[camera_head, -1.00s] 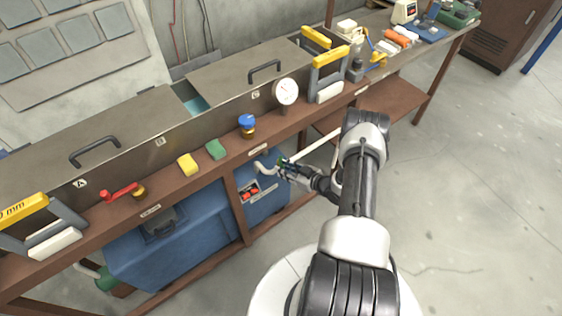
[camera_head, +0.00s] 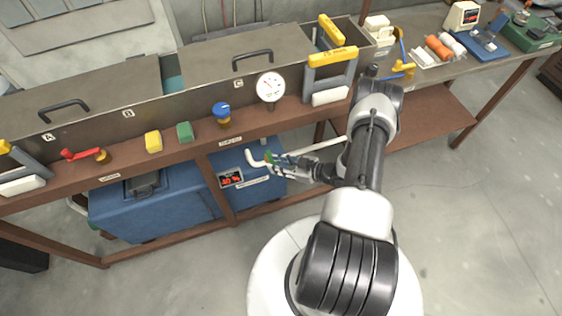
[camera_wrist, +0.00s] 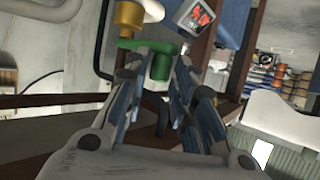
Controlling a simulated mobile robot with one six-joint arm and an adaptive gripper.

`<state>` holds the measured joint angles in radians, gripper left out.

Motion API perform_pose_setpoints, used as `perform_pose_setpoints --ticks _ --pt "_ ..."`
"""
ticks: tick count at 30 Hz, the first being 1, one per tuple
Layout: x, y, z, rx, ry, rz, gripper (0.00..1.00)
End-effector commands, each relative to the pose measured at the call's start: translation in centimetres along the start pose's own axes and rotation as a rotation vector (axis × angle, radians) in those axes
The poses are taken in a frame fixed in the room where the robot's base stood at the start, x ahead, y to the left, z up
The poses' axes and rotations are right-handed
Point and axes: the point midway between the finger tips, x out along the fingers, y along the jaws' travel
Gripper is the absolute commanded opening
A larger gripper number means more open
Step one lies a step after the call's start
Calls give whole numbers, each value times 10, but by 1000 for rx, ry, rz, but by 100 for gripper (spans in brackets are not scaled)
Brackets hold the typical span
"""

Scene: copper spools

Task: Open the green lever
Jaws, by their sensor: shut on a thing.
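The green lever (camera_head: 268,157) sits on the white pipe (camera_head: 254,158) below the bench's front edge, by the blue box. In the wrist view the green lever (camera_wrist: 161,64) shows between my fingers, beside a brass fitting (camera_wrist: 130,16). My gripper (camera_head: 276,161) is at the lever, and in the wrist view my gripper (camera_wrist: 165,72) has its fingers closed around the green part. The fingers hide part of the lever, and I cannot tell its exact angle.
The blue box (camera_head: 160,205) with a red display (camera_head: 231,180) stands under the bench. Above are a red lever (camera_head: 80,154), a blue knob (camera_head: 222,110), a gauge (camera_head: 270,87) and yellow and green blocks. The floor at right is open.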

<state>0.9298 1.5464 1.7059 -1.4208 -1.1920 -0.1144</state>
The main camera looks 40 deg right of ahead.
Motion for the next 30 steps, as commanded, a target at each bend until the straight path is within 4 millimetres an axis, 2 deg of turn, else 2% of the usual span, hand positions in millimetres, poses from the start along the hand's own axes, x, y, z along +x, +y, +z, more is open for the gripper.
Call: perform_pose_setpoints --ticks 12,13,18,30 --pt "2 2 -3 -15 5 -2 0" --pt "2 2 -3 -16 5 -2 25" --pt "1 2 -2 -12 4 -1 36" --pt "-4 1 -1 -5 1 0 38"
